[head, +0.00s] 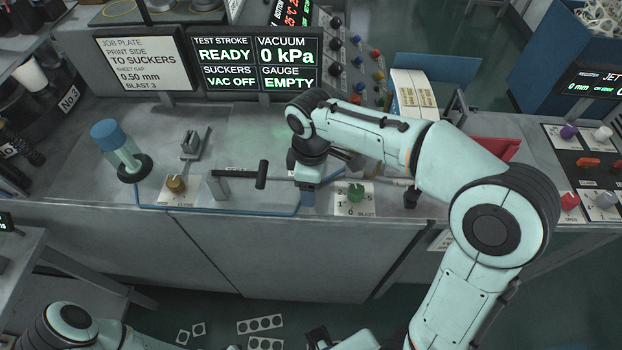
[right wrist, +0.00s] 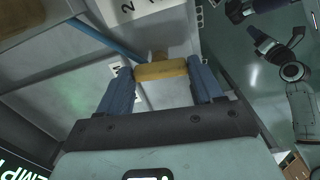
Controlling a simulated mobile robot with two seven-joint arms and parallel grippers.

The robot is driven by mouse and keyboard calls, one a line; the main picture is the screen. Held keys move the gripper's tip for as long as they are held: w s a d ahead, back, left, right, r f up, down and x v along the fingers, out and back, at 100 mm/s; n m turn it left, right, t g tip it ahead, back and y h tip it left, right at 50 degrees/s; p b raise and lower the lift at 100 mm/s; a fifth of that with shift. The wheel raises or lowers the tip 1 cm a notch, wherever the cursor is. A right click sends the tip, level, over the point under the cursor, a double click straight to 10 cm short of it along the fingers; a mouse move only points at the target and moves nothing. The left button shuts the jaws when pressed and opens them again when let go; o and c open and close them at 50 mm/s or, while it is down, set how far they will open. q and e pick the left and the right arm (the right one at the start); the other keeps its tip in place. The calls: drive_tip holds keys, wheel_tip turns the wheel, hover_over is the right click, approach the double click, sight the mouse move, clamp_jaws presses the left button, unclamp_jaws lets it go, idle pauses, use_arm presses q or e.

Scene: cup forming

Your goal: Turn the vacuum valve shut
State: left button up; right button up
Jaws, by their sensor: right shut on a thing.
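My right gripper (head: 307,198) points down at the front edge of the bench, beside the blast dial. In the right wrist view its two blue fingers (right wrist: 160,76) are shut on a yellow bar-shaped handle (right wrist: 161,70), which I take for the vacuum valve's. In the head view my gripper and wrist hide this handle, so its angle cannot be told there. The screen (head: 289,50) reads vacuum 0 kPa and suckers VAC OFF.
A brass knob (head: 176,183) and a blue-capped cylinder (head: 117,150) stand further left. A blue hose (head: 230,213) runs along the bench front.

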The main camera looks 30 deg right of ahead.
use_arm(q)
drive_tip(key=shift+w+r, duration=0.1)
drive_tip(key=shift+r, duration=0.15)
use_arm(e)
drive_tip(key=shift+r+n, duration=0.1)
drive_tip(key=shift+n, duration=0.5)
drive_tip(key=o, duration=1.1)
drive_tip(key=shift+c, duration=0.2)
use_arm(q)
drive_tip(key=w+r+p, duration=0.2)
drive_tip(key=r, duration=0.1)
drive_tip(key=shift+w+r+p, duration=0.1)
drive_tip(key=shift+p, duration=0.3)
use_arm(e)
wheel_tip(320, 180, up, 13)
drive_tip(key=shift+r, duration=0.15)
